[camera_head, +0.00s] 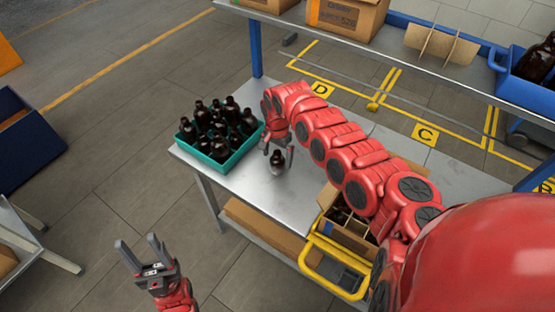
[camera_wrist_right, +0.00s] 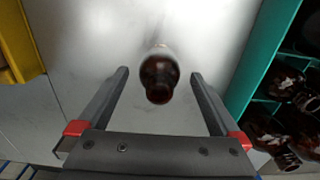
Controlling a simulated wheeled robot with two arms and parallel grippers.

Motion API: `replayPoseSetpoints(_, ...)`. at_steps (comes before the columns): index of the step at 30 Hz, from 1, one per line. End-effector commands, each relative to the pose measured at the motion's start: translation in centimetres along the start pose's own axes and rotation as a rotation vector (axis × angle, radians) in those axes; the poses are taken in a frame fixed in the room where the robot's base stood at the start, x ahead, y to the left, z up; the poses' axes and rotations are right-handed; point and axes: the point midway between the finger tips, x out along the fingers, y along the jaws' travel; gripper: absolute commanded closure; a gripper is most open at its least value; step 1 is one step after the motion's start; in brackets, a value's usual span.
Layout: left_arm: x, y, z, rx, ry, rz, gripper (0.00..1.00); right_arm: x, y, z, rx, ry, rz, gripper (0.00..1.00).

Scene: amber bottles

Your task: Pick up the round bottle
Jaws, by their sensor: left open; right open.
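A dark amber round bottle (camera_head: 277,158) stands on the metal table (camera_head: 262,189) in the head view. In the right wrist view the bottle (camera_wrist_right: 160,75) shows from above, between the two fingers and apart from both. My right gripper (camera_head: 278,152) is open over the bottle; in the wrist view its fingers (camera_wrist_right: 160,78) lie on either side of it. My left gripper (camera_head: 142,252) is open and empty, off the table at the lower left.
A teal crate (camera_head: 224,166) full of dark bottles stands left of the bottle. A cardboard box (camera_head: 345,232) with dividers and a yellow frame (camera_head: 335,262) are at the table's right. A shelf (camera_head: 395,55) with boxes and a blue bin (camera_head: 523,90) runs behind.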

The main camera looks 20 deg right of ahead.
Motion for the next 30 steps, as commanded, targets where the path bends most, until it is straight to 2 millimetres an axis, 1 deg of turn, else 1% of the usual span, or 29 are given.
replayPoseSetpoints(1, 0.3, 0.0, -0.1, 0.0, 0.0, 0.0, 0.47, 0.6, 0.0, 0.2, -0.002, -0.003, 0.003, 0.0)
replayPoseSetpoints(4, 0.4, 0.0, -0.1, 0.0, 0.0, 0.0, 0.47, 1.5, 0.1, 0.0, -0.001, -0.001, 0.004, 0.0)
replayPoseSetpoints(7, 0.4, 0.0, -0.1, 0.0, 0.0, 0.0, 0.47, 1.9, 0.0, 0.0, -0.001, 0.001, 0.001, 0.0)
replayPoseSetpoints(12, 0.4, 0.0, -0.1, 0.0, 0.0, 0.0, 0.47, 1.9, 0.0, -0.1, -0.001, 0.001, 0.0, 0.0)
replayPoseSetpoints(14, 0.4, 0.0, -0.1, 0.0, 0.0, 0.0, 0.47, 1.9, 0.0, -0.1, -0.001, 0.001, 0.001, 0.11)
replayPoseSetpoints(15, 0.4, 0.0, -0.1, 0.0, 0.0, 0.0, 0.47, 1.9, 0.0, -0.1, 0.0, 0.001, 0.001, 0.18)
replayPoseSetpoints(20, 0.4, 0.0, -0.1, 0.0, 0.0, 0.0, 0.47, 1.8, 0.0, -0.1, 0.0, 0.001, 0.001, 0.47)
replayPoseSetpoints(21, 0.4, 0.0, -0.1, 0.0, 0.0, 0.0, 0.47, 1.8, 0.0, -0.1, 0.0, 0.001, 0.0, 0.54)
replayPoseSetpoints(23, 0.4, 0.0, -0.1, 0.0, 0.0, 0.0, 0.47, 1.8, 0.0, -0.1, 0.0, 0.001, 0.0, 0.65)
replayPoseSetpoints(27, 0.4, 0.0, -0.1, 0.0, 0.0, 0.0, 0.47, 1.8, 0.0, -0.1, 0.0, 0.001, 0.0, 0.9)
replayPoseSetpoints(30, 0.4, 0.0, -0.1, 0.0, 0.0, 0.0, 0.47, 1.8, 0.0, -0.1, 0.0, 0.001, 0.0, 0.91)
